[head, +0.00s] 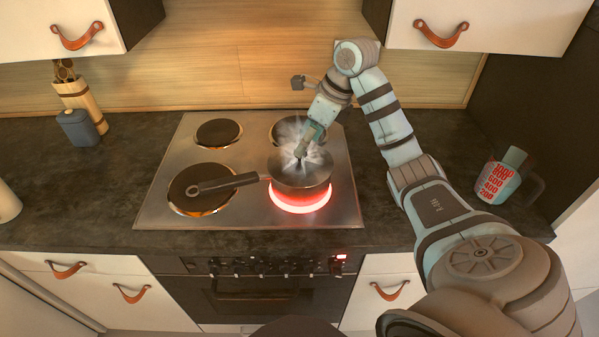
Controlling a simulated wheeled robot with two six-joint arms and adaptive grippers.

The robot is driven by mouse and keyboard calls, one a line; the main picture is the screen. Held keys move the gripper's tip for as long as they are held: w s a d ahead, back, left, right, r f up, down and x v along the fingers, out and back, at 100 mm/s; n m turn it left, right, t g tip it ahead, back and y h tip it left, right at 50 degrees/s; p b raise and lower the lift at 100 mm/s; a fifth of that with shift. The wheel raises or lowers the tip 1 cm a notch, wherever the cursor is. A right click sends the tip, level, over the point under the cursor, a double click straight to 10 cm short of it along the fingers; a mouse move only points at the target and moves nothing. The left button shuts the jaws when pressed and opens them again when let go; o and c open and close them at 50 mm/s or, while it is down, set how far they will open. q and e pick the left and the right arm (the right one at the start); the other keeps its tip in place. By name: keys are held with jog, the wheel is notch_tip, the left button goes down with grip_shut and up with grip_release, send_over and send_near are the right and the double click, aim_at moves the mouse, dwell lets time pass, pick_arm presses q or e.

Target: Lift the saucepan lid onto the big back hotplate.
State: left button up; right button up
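The saucepan (301,180) stands on the glowing front right hotplate (300,203), its long dark handle pointing left over the front left hotplate. A bright, streaked surface (317,160), apparently the shiny lid, shows at its top; steam or glare blurs its edge, so I cannot tell whether it sits on the rim. My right gripper (301,151) points down at its middle from above; its fingers are too small and blurred to tell open from shut. The back right hotplate (281,131) is partly hidden by my gripper and the haze. My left gripper is out of view.
The back left hotplate (218,132) and front left hotplate (190,192) carry nothing, though the pan handle overhangs the latter. A measuring jug (496,183) stands at right. A blue-grey jar (77,128) and utensil holder (78,98) stand at left. Wall cupboards hang above.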

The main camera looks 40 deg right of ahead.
jog(key=x, duration=0.5)
jog(key=shift+w+d+f+p, duration=0.15)
jog(key=shift+d+p, duration=0.1)
jog(key=shift+p, duration=0.15)
grip_shut()
